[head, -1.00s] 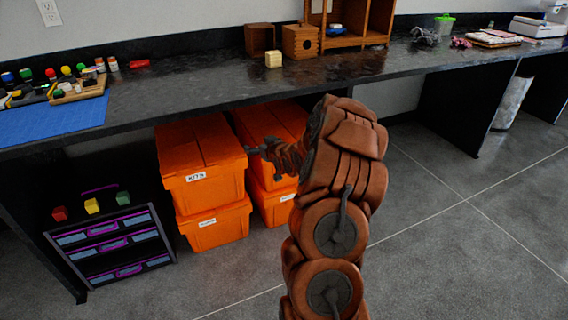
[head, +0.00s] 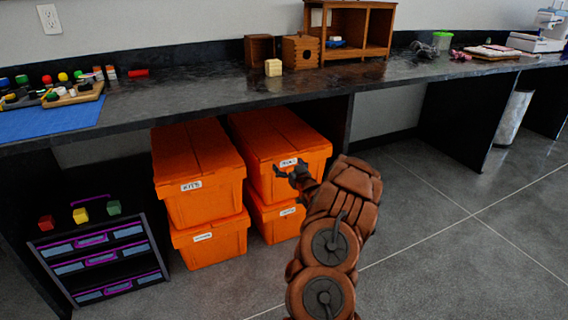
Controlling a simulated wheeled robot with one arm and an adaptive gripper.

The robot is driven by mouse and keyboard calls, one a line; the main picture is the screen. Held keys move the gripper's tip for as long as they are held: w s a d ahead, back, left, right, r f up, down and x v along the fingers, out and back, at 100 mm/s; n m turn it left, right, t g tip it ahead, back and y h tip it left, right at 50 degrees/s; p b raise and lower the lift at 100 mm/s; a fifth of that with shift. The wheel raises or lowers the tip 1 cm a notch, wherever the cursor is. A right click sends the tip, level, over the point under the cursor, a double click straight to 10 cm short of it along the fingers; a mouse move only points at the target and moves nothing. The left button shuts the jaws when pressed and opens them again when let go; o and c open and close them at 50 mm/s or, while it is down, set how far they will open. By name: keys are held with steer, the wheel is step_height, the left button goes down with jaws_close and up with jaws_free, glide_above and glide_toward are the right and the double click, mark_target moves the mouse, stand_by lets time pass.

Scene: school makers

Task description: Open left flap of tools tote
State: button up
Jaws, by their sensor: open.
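Orange totes stand in two stacks under the bench. The upper left tote (head: 203,207) has a closed lid with a seam along it and a white label that seems to read "KITS". The upper right tote (head: 300,150) also has a closed lid with a seam; its label is too small to read. I cannot tell from the labels which is the tools tote. My gripper (head: 279,171) is open and empty, in front of the upper right tote, just below its label. I cannot tell whether it touches the tote.
The dark bench top (head: 190,98) overhangs the totes. A drawer unit (head: 72,259) with small coloured blocks stands at the left. A black bench panel (head: 462,118) stands at the right. The grey floor (head: 430,250) at the right is clear.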

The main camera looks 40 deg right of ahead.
mark_target(283, 159)
steer(key=shift+b+x, duration=0.4)
steer(key=shift+x, duration=1.45)
steer(key=c, duration=1.6)
steer(key=shift+a, duration=0.1)
steer(key=shift+c, duration=0.4)
steer(key=shift+r, duration=0.15)
